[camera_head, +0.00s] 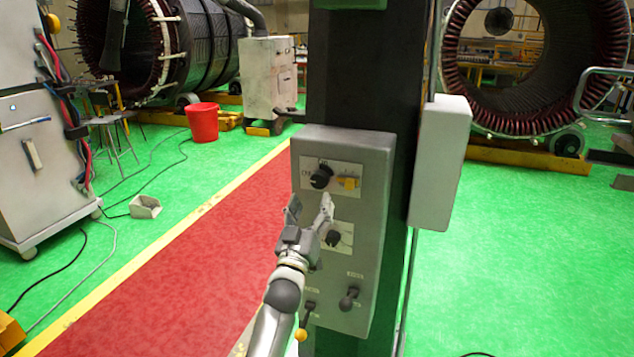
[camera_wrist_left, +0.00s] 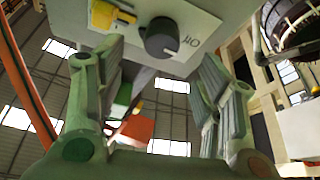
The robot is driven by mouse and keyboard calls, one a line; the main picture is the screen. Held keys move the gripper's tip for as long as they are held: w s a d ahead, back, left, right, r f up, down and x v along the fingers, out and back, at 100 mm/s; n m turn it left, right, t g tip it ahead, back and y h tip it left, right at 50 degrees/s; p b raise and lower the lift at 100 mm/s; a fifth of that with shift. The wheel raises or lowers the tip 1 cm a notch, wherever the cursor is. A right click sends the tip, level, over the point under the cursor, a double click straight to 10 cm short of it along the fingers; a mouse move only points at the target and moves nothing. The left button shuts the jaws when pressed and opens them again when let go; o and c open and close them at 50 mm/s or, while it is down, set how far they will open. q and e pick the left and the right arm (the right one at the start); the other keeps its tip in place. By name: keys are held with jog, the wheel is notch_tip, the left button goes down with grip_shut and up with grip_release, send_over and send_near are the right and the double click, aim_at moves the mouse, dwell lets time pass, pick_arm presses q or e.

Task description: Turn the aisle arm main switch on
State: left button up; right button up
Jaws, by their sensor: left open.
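A grey control box (camera_head: 372,240) is mounted on a dark column. Near its top is a black rotary knob (camera_head: 320,178) on a white label plate, with a small yellow piece (camera_head: 348,183) to its right. My left gripper (camera_head: 309,207) is open and empty, its fingers pointing up just below this knob. A second black knob (camera_head: 333,238) lower down is partly hidden by the gripper. My right gripper is out of view.
Lower on the box are a black toggle (camera_head: 349,298) and a lever with a yellow ball (camera_head: 300,335), close to my left arm. A plain grey box (camera_head: 441,165) sits on the column's right side. Open red floor (camera_head: 190,285) lies left of the panel.

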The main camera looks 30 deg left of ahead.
aim_at(318, 183)
pick_arm(q)
jog(key=p+x, duration=0.1)
jog(key=x, duration=0.6)
jog(key=shift+f, duration=0.15)
jog(key=c, duration=1)
